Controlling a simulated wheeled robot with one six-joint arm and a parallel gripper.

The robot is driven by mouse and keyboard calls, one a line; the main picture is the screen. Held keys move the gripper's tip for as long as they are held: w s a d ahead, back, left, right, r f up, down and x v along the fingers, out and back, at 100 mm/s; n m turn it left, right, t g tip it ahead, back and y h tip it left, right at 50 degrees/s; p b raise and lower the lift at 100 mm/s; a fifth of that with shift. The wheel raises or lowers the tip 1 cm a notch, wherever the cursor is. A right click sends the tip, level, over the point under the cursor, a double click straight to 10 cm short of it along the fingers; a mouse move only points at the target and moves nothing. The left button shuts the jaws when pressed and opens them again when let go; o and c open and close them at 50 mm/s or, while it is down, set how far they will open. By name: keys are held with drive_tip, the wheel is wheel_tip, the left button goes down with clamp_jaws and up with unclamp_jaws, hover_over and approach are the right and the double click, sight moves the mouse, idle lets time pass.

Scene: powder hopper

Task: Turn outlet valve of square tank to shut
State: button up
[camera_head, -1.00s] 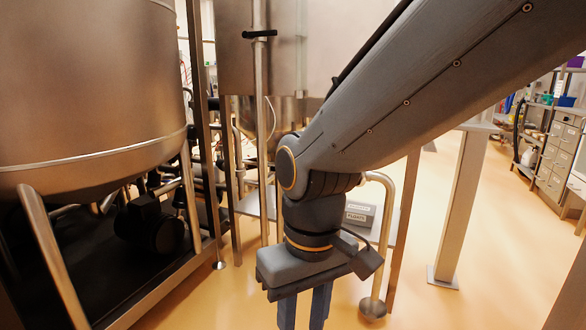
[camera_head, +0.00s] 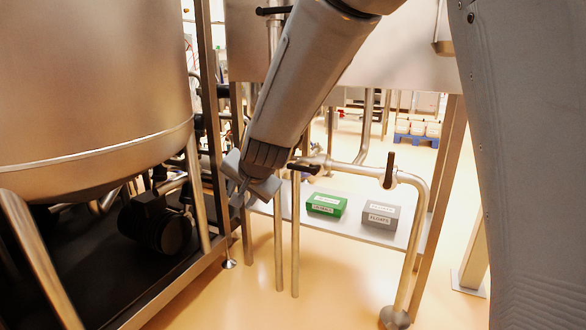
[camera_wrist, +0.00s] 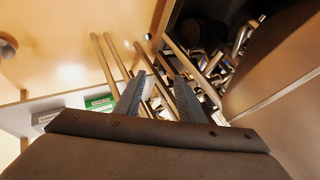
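The square tank (camera_head: 410,60) fills the upper middle of the head view, its metal wall partly behind my arm. A pipe (camera_head: 345,168) runs below it and bends down at the right. A dark valve handle (camera_head: 390,170) stands upright, across this pipe. Another dark handle (camera_head: 303,168) lies roughly level at the pipe's left end, just right of my wrist. I cannot tell which handle is the outlet valve. My gripper (camera_head: 238,196) is left of both handles and touches neither. In the wrist view its fingers (camera_wrist: 160,82) are apart with nothing gripped between them.
A round tank (camera_head: 90,90) and its dark-floored frame stand close on the left. A green box (camera_head: 326,204) and a grey box (camera_head: 381,215) sit on a low shelf (camera_head: 350,232). Thin upright poles (camera_head: 295,240) stand near my gripper. Another dark handle (camera_head: 272,10) is higher up.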

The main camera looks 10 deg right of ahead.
drive_tip(key=w+d+m+t+h, duration=0.25)
drive_tip(key=w+m, duration=0.25)
drive_tip(key=w, duration=0.6)
drive_tip(key=m+t+h, duration=0.4)
drive_tip(key=m+h, duration=0.7)
drive_tip(key=m, duration=0.3)
approach(294, 168)
drive_tip(key=x, duration=1.1)
drive_tip(key=shift+b, duration=0.3)
clamp_jaws()
